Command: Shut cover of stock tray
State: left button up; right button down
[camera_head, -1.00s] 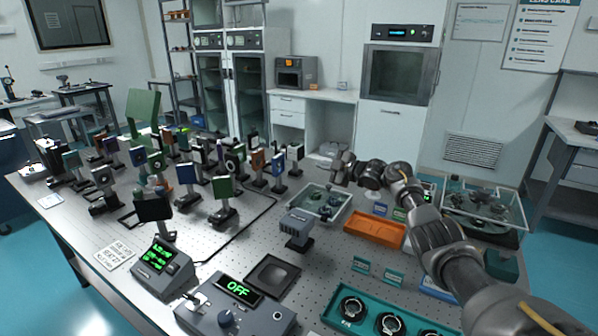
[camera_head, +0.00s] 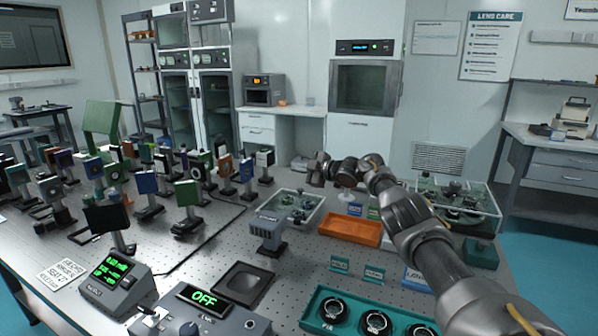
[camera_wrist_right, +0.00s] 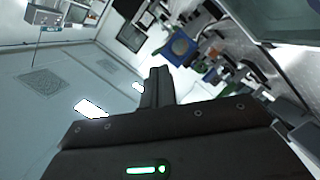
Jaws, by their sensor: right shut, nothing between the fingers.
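A clear-walled tray (camera_head: 317,215) with several small dark parts in it stands mid-table in the head view. A second clear-walled tray (camera_head: 492,204), holding dark round parts, stands at the right end of the table. I cannot tell which is the stock tray, or how its cover stands. My right gripper (camera_head: 317,169) is above and behind the middle tray as seen from the head, shut and empty. Its closed fingers (camera_wrist_right: 158,85) also show in the right wrist view, pointing across the room. My left gripper is not in view.
Several mounted optics crowd the table's left. A teal tray (camera_head: 311,315) with round lenses lies in front.

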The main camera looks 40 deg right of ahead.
jog(key=shift+s+f, duration=0.1)
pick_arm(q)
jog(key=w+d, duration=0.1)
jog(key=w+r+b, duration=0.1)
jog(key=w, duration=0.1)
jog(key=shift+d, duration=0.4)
pick_arm(e)
jog(key=v, duration=1)
jog(key=shift+s+d, duration=0.15)
jog(key=shift+s, duration=0.1)
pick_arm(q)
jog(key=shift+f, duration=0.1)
